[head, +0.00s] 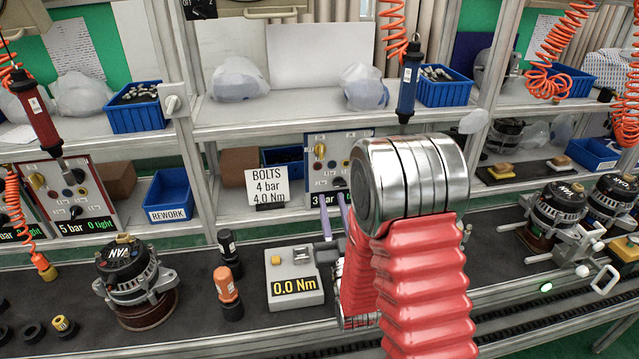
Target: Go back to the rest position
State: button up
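My arm, with red ribbed sleeves and a shiny metal joint, rises in the middle right of the head view and stands in front of the bench. My gripper (335,205) shows partly behind the arm, left of the metal joint, as two slim purple fingers pointing up. The fingers stand apart, and I see nothing held between them. The gripper's base is mostly hidden by the red sleeve. The fingers appear in front of the pressure panel (330,150), just right of the bolts sign (267,186); their distance from these is unclear.
An alternator (135,275) stands on the dark bench at left, with more alternators (556,212) at right. A torque meter (293,278) and an orange-black tool (228,292) are left of my arm. A red screwdriver (38,115) and a blue screwdriver (409,80) hang above.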

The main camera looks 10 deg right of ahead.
jog(key=shift+w+r, duration=0.1)
jog(key=s+r+g, duration=0.2)
jog(key=s+g, duration=0.6)
jog(key=s, duration=0.7)
jog(key=s+r+g, duration=0.3)
jog(key=s+g, duration=0.5)
jog(key=s, duration=0.8)
jog(key=shift+a+r+g, duration=0.15)
jog(key=shift+r+g, duration=0.2)
jog(key=shift+g, duration=0.05)
